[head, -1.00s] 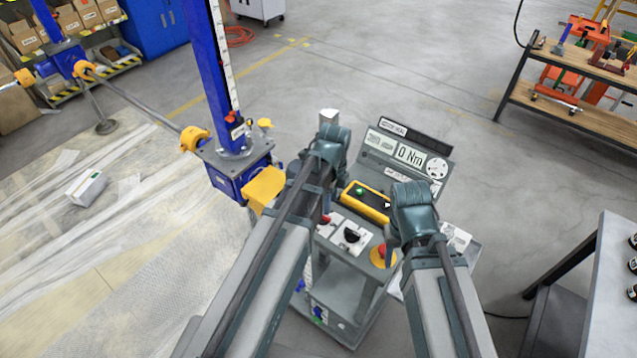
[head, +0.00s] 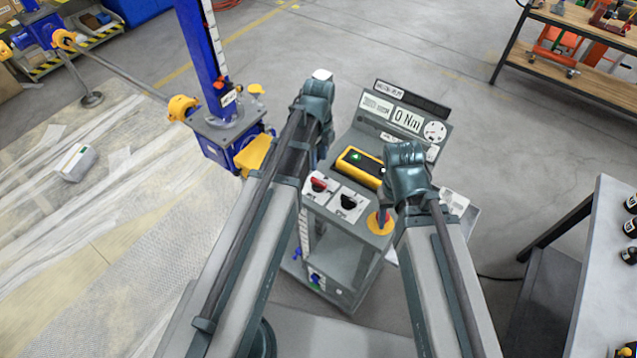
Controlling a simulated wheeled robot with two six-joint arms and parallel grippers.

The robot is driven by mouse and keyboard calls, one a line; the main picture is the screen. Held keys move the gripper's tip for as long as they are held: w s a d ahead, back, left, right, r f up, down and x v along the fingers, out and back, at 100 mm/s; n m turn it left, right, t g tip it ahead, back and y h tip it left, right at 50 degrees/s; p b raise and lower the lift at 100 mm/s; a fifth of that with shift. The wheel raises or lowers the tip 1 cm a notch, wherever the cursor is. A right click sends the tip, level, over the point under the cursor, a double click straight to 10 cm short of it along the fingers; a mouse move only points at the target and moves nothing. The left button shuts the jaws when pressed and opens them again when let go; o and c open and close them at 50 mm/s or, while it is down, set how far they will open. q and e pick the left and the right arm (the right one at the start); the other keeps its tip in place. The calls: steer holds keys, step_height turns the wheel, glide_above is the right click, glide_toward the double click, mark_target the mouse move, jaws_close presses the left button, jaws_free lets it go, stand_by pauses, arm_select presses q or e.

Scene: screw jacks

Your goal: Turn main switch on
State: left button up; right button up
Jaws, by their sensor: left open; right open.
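The console (head: 345,222) stands in the middle of the head view. On its sloped front a red-handled rotary switch (head: 319,185) sits on a white plate, left of a black knob (head: 348,201) on a similar plate. Their labels are too small to read, so I cannot tell for certain which is the main switch. My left gripper (head: 322,152) is above and behind the red switch, apart from it, its fingers largely hidden by my wrist. My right gripper (head: 384,205) hangs over the yellow-based emergency stop (head: 380,222), partly hiding it. Both are open and empty.
A yellow box with a green light (head: 359,167) and a 0 Nm display (head: 407,120) are further up the console. A blue screw jack (head: 226,125) with a yellow part stands close left. A grey table (head: 606,260) is at right.

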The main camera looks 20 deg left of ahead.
mark_target(319, 181)
arm_select(q)
step_height(319, 181, down, 10)
steer(key=b, duration=0.9)
arm_select(e)
step_height(319, 181, down, 10)
arm_select(q)
jaws_close()
